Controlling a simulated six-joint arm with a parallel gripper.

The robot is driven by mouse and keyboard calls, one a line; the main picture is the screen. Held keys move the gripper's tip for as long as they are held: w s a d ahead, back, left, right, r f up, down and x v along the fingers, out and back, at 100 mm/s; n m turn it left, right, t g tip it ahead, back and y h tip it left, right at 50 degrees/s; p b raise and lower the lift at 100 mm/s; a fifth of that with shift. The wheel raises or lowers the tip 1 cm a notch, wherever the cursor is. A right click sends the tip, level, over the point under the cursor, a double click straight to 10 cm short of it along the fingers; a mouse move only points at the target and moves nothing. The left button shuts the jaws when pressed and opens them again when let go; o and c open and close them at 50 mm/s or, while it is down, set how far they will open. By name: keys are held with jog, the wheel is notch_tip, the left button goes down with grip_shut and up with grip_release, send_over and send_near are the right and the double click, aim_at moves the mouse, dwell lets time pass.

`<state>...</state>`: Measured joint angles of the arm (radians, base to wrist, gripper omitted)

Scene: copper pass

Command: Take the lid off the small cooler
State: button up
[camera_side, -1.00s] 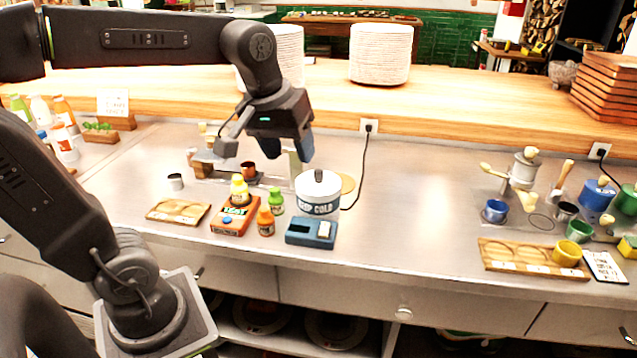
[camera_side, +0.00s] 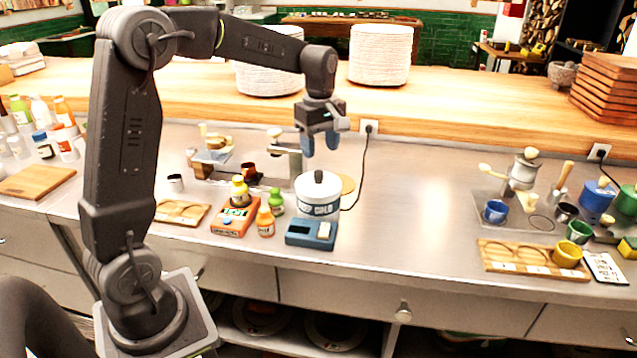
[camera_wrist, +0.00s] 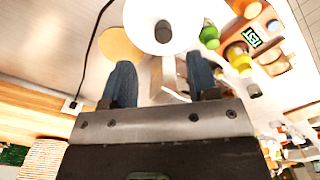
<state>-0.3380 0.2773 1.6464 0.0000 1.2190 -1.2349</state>
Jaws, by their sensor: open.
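The small cooler (camera_side: 319,207) is a white, round tub with a blue band lettered "KEEP COLD". It stands upright on the steel counter. Its white lid (camera_side: 318,183) with a dark knob sits on top; the lid also shows from above in the wrist view (camera_wrist: 150,18), at the top edge, with its dark knob. My gripper (camera_side: 321,148) points down above the cooler, apart from it. Its two blue fingers are spread and empty. In the wrist view the fingers (camera_wrist: 160,85) lie below the lid, with a clear gap to it.
A blue device (camera_side: 311,233) stands just in front of the cooler. An orange scale (camera_side: 234,218) with a yellow bottle, and green and orange bottles, stand to the left. A cable (camera_side: 362,175) runs behind right.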

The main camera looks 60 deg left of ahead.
aim_at(318, 172)
jog(key=shift+s+f, duration=0.15)
jog(key=shift+f, duration=1.65)
jog(key=shift+s+f, duration=0.1)
jog(key=shift+f, duration=1.65)
jog(key=shift+c, duration=0.2)
grip_shut()
jog(key=shift+r, duration=0.15)
